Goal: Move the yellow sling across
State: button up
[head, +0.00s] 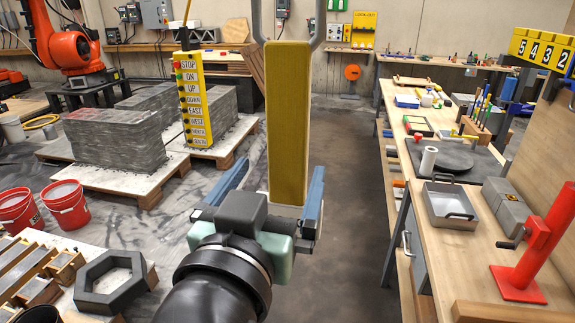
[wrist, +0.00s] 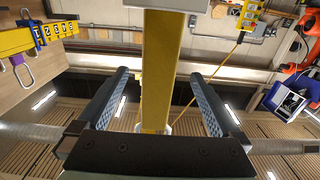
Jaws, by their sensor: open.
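The yellow sling (head: 288,120) is a wide flat yellow strap with pale edges. It hangs upright in the middle of the head view, with a grey metal loop (head: 255,20) at its top that runs out of the frame. My gripper (head: 280,170) is open, with a blue finger on each side of the sling's lower part. In the wrist view the sling (wrist: 163,75) runs between the two spread fingers, with a gap on both sides. I cannot tell how deep it sits between them. The gripper body hides part of its lower end.
A workbench (head: 470,250) with a metal tray (head: 450,207) and red stand (head: 538,245) is on the right. Concrete blocks on pallets (head: 115,135), a yellow pendant control (head: 190,95) and red buckets (head: 67,205) are on the left. The aisle floor (head: 350,170) between is clear.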

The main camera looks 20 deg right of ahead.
aim_at(286, 156)
jog(key=p+x, duration=0.1)
jog(key=x, duration=0.5)
jog(key=shift+r+p, duration=0.1)
jog(key=shift+p, duration=0.3)
grip_shut()
jog(key=shift+s+r, duration=0.1)
